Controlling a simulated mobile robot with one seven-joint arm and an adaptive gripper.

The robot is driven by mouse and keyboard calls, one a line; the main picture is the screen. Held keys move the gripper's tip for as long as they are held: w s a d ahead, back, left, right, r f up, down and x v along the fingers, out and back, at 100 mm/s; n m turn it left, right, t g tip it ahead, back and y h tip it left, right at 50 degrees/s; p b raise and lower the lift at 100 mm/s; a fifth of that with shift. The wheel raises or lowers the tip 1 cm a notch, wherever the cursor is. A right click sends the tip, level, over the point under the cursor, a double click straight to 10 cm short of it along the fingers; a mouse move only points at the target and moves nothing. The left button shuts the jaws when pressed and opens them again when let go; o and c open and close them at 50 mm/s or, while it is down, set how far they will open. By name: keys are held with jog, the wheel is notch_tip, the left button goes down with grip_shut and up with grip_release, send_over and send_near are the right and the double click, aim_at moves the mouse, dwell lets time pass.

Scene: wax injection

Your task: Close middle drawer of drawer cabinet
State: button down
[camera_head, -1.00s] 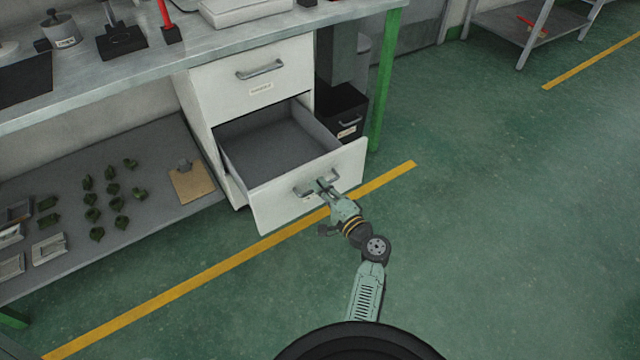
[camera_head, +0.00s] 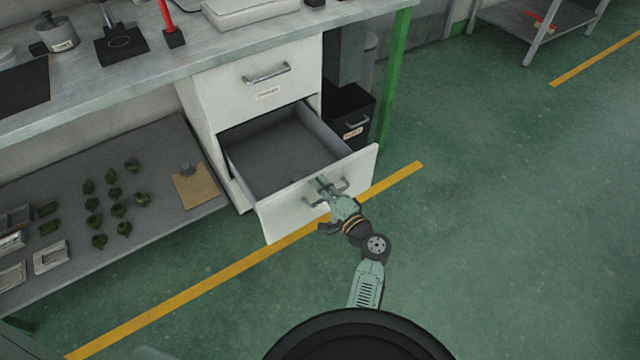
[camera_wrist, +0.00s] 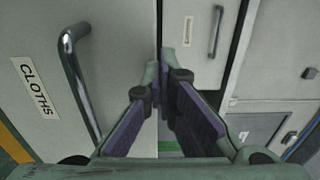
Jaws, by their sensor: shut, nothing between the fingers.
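The middle drawer (camera_head: 283,219) of the white drawer cabinet (camera_head: 204,128) is pulled far out, and its grey inside (camera_head: 275,155) looks empty. Its front carries a metal handle (camera_head: 315,201), partly hidden by my gripper. My gripper (camera_head: 321,184) is at the upper part of the drawer front, over the handle in the head view. In the wrist view, my gripper (camera_wrist: 164,66) has its fingertips together and empty. They are beside a metal handle (camera_wrist: 78,80) and a "CLOTHS" label (camera_wrist: 33,88). I cannot tell whether they touch the drawer front.
The top drawer (camera_head: 262,80) is shut. A black bin-like unit (camera_head: 350,110) and a green table leg (camera_head: 393,80) stand right of the cabinet. A low shelf (camera_head: 80,255) with several small green parts is on the left. The floor (camera_head: 500,230) at right is clear.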

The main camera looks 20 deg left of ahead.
jog(key=b+x, duration=1.2)
jog(key=x, duration=1.5)
jog(key=shift+w+a+b, duration=0.3)
